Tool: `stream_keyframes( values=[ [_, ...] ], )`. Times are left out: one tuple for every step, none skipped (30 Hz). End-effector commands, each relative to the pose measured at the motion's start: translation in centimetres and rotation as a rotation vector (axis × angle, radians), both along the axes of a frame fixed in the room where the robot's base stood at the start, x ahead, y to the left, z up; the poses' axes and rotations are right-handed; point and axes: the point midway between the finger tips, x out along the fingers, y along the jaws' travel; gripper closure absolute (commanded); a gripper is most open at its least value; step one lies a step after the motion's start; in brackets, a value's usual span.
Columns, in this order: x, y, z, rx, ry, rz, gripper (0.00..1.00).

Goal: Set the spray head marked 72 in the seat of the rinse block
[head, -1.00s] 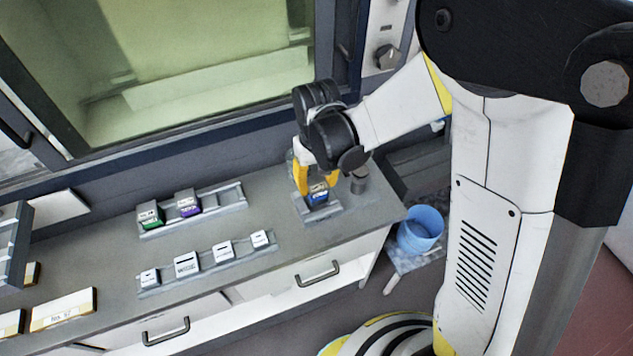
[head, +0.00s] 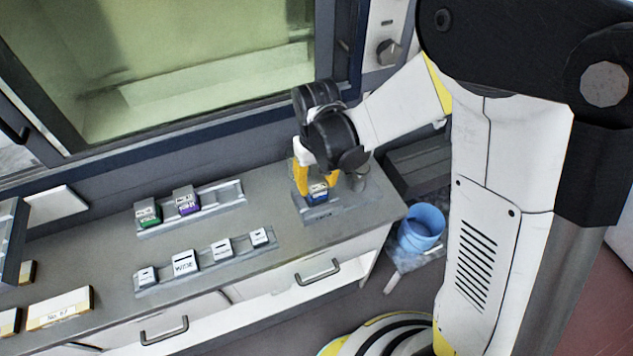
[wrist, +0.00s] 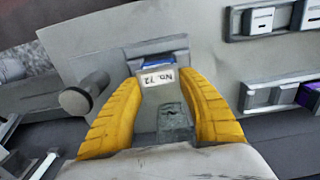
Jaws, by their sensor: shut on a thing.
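My gripper (head: 317,186) has its yellow fingers shut on the spray head (head: 317,197), blue with a white label. In the wrist view the label (wrist: 159,77) reads No. 72 and sits between the two fingertips. The spray head is at the grey rinse block (head: 322,213), at the right end of the bench. In the wrist view the block (wrist: 150,47) shows just beyond the label. The fingers hide the seat, so I cannot tell whether the spray head rests fully in it or sits slightly above.
A grey post (head: 357,176) stands close right of the gripper. A rack (head: 222,211) holds a green and a purple piece; another rack (head: 205,268) holds several white-topped pieces. A blue bucket (head: 421,228) stands beyond the bench's right end. The window (head: 180,70) is behind.

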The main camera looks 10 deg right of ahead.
Motion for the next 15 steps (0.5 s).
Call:
stream_keyframes(
  values=[
    [0.0, 0.0, -0.13, 0.0, 0.0, 0.0, 0.91],
    [0.0, 0.0, -0.17, 0.0, 0.0, 0.0, 0.91],
    [0.0, 0.0, -0.23, 0.0, 0.0, 0.0, 0.91],
    [0.0, 0.0, -0.28, 0.0, 0.0, 0.0, 0.91],
    [0.0, 0.0, -0.32, 0.0, 0.0, 0.0, 0.91],
    [0.0, 0.0, -0.38, 0.0, 0.0, 0.0, 0.91],
    [0.0, 0.0, -0.43, 0.0, 0.0, 0.0, 0.91],
    [0.0, 0.0, -0.47, 0.0, 0.0, 0.0, 0.91],
    [0.0, 0.0, -0.53, 0.0, 0.0, 0.0, 0.91],
    [0.0, 0.0, -0.57, 0.0, 0.0, 0.0, 0.91],
    [0.0, 0.0, -0.62, 0.0, 0.0, 0.0, 0.91],
    [0.0, 0.0, -0.68, 0.0, 0.0, 0.0, 0.91],
    [0.0, 0.0, -0.72, 0.0, 0.0, 0.0, 0.91],
    [0.0, 0.0, -0.77, 0.0, 0.0, 0.0, 0.91],
    [0.0, 0.0, -0.83, 0.0, 0.0, 0.0, 0.91]
  ],
)
